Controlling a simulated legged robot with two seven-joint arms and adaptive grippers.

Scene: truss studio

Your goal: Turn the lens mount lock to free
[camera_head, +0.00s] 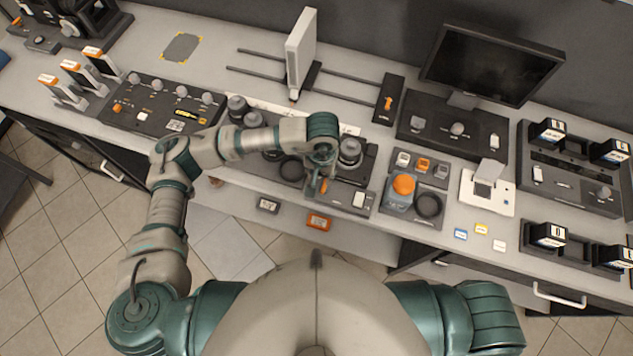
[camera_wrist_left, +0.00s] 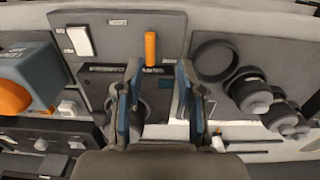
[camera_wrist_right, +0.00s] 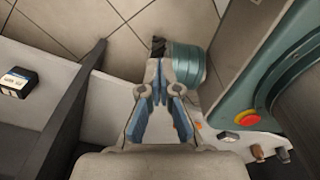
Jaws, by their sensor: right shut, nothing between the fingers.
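An orange lever (camera_wrist_left: 150,48), which looks like the lens mount lock, stands on a dark grey panel (camera_wrist_left: 112,75) in the left wrist view. It points straight up and down there; the label by its end is too small to read. In the left wrist view that gripper (camera_wrist_left: 160,92) is open and empty, fingers either side of the lever's line, lever beyond the tips.
A white switch (camera_wrist_left: 79,40) sits beside the lever. Black lenses (camera_wrist_left: 252,95) and a dark ring (camera_wrist_left: 214,60) are on the other side. A blue-grey block with an orange cap (camera_head: 403,185) stands to the right. Another orange lever (camera_head: 388,103) is farther back.

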